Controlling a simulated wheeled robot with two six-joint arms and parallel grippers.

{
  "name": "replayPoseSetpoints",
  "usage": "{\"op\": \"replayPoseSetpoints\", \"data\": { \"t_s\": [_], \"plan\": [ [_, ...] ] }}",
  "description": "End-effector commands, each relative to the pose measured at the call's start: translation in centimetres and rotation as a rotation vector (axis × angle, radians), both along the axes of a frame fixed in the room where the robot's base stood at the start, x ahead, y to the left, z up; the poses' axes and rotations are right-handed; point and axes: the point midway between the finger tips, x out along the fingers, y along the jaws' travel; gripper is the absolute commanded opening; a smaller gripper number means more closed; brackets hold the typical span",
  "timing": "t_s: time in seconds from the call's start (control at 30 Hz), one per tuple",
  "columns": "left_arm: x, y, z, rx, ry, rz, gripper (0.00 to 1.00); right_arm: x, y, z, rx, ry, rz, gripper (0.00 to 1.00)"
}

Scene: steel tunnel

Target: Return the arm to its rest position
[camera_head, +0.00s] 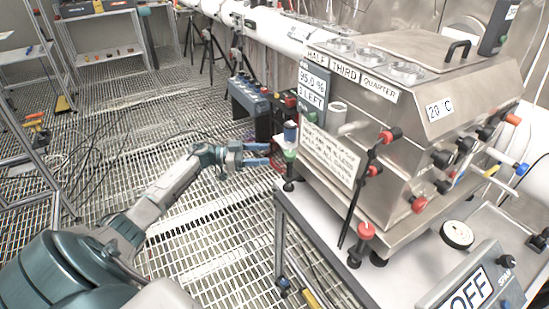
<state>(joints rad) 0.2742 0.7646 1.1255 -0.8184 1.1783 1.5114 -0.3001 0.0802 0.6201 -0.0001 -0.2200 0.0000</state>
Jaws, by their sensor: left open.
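My left arm reaches in from the lower left over the grated floor. Its gripper (262,155) has two blue fingers set apart, with no object seen between them. My right gripper is not in view.
The machine stands on a white-topped cart (325,240) with an OFF panel (468,292) at lower right. A grey box with knobs (248,97) is behind the gripper. Shelving (100,50) stands at the back left. The grated floor at left has cables but much free room.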

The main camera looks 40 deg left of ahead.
Motion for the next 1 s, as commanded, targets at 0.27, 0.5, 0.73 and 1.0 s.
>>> {"op": "replayPoseSetpoints", "data": {
  "t_s": [0.27,0.5,0.73,1.0],
  "plan": [
    [-0.8,0.9,0.1,0.001,-0.001,0.0,0.58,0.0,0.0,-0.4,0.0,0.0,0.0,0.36],
    [-0.7,0.9,0.1,0.0,0.0,0.0,0.58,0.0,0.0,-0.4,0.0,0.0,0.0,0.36],
    [-0.7,0.9,-0.2,-0.002,-0.001,0.005,0.58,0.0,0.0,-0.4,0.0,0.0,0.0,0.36],
    [-1.1,1.2,-12.0,-0.048,0.006,0.321,0.58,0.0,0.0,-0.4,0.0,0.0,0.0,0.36]
  ]
}}
